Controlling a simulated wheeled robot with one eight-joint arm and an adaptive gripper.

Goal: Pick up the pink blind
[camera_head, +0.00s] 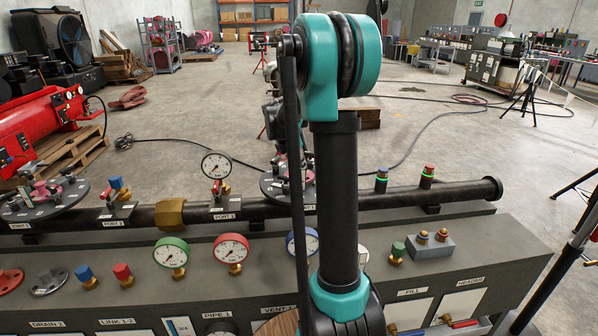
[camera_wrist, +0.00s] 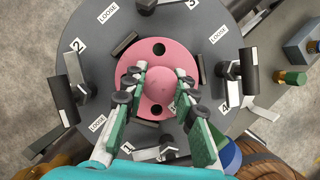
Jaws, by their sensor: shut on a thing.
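The pink blind (camera_wrist: 158,68) is a round pink disc with a raised middle and dark holes. It shows in the wrist view over a grey round flange plate (camera_wrist: 90,60). My gripper (camera_wrist: 160,89) is shut on the raised middle of the blind, one green-padded finger on each side. I cannot tell whether the blind touches the plate or is just above it. In the head view my arm hides most of the gripper and blind; the flange plate (camera_head: 270,189) shows partly at left of the arm.
Dark clamps (camera_wrist: 228,69) stand around the plate, beside numbers and LOOSE labels. Another flange plate (camera_head: 45,205) with pink parts stands at far left.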

